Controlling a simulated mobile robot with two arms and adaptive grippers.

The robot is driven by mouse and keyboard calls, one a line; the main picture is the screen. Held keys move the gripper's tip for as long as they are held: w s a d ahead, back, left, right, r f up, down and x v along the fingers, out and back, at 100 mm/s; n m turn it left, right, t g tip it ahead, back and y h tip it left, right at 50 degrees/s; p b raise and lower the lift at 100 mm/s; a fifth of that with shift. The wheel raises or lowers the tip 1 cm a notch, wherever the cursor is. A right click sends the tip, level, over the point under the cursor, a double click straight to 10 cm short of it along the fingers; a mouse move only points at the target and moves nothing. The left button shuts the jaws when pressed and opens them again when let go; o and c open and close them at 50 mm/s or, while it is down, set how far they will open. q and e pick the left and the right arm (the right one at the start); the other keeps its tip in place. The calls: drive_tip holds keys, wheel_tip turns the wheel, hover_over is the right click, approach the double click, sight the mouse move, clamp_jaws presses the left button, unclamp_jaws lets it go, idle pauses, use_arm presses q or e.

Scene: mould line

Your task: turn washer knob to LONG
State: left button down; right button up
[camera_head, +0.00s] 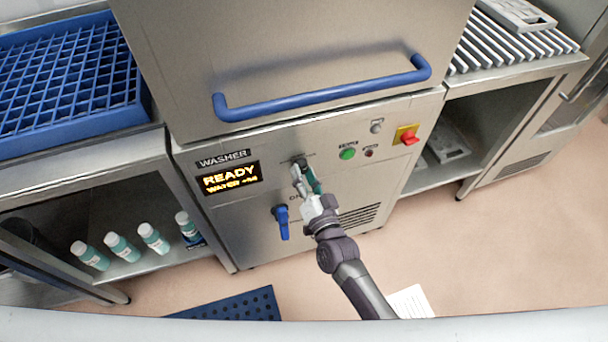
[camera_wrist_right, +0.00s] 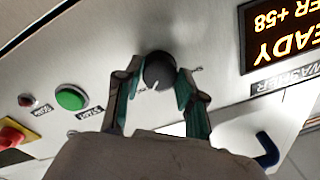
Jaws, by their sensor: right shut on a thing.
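The washer (camera_head: 290,150) is a steel machine with a control panel below a blue handle. Its knob (camera_wrist_right: 158,72) is dark and round and sits between the fingers of my right gripper (camera_wrist_right: 158,88) in the right wrist view. In the head view my right gripper (camera_head: 305,178) reaches the panel and covers most of the knob. It is shut on the knob. The labels around the knob are too hidden and small to read, so its setting cannot be told. My left gripper is not in view.
The display (camera_head: 230,178) reads READY. A green button (camera_head: 347,154), a red-and-yellow switch (camera_head: 407,135) and a blue lever (camera_head: 282,222) are near the knob. The blue door handle (camera_head: 325,92) juts out above. Several bottles (camera_head: 122,246) stand on the left lower shelf.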

drive_tip(key=o, duration=1.2)
drive_tip(key=shift+c, duration=0.2)
drive_tip(key=shift+s, duration=0.1)
drive_tip(key=v, duration=1.1)
drive_tip(key=shift+s+d, duration=0.2)
drive_tip(key=shift+s, duration=0.2)
drive_tip(key=shift+f, duration=0.15)
